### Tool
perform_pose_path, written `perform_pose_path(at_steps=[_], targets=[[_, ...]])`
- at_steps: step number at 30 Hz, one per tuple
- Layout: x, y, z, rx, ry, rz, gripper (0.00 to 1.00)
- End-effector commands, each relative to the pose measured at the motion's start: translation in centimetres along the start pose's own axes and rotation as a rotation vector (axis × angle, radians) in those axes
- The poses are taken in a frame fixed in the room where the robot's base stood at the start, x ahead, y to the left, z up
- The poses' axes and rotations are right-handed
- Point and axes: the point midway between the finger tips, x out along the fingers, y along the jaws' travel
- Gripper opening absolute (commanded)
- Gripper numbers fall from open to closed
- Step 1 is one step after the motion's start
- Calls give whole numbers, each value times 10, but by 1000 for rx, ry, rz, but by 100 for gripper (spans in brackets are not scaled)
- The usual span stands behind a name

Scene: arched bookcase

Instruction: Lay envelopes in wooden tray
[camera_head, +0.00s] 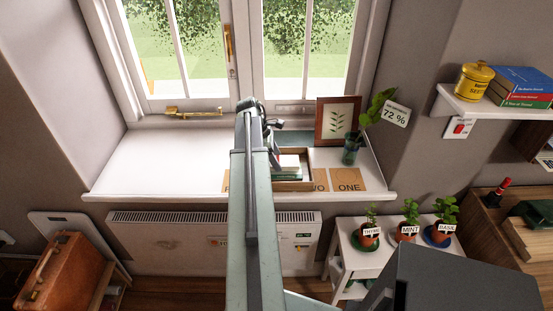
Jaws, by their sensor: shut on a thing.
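The wooden tray (296,186) sits on the white windowsill, right of my arm. A white flat piece (289,161), seemingly an envelope, shows at the tray's back left. A dark green flat piece (291,177) lies in the tray in front of it. My gripper (271,146) is at the tray's back left, pointing down and partly hidden by my arm. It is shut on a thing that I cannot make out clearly. The left part of the tray is hidden behind my arm.
A framed leaf picture (337,121) and a plant in a green glass vase (351,150) stand right of the tray. Lettered tan cards (348,180) lie along the sill's front edge. A dark green-grey flat area (296,138) lies behind the tray. The left sill (165,165) is clear.

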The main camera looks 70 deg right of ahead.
Motion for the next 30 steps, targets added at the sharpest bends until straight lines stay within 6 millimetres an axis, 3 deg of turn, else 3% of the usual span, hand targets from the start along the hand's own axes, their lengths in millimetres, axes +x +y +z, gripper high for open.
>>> perform_pose_path(at_steps=[20,21,23,30], targets=[[17,0,-7,0,0,0,16],[16,0,-7,0,0,0,67],[16,0,-7,0,0,0,84],[16,0,-7,0,0,0,87]])
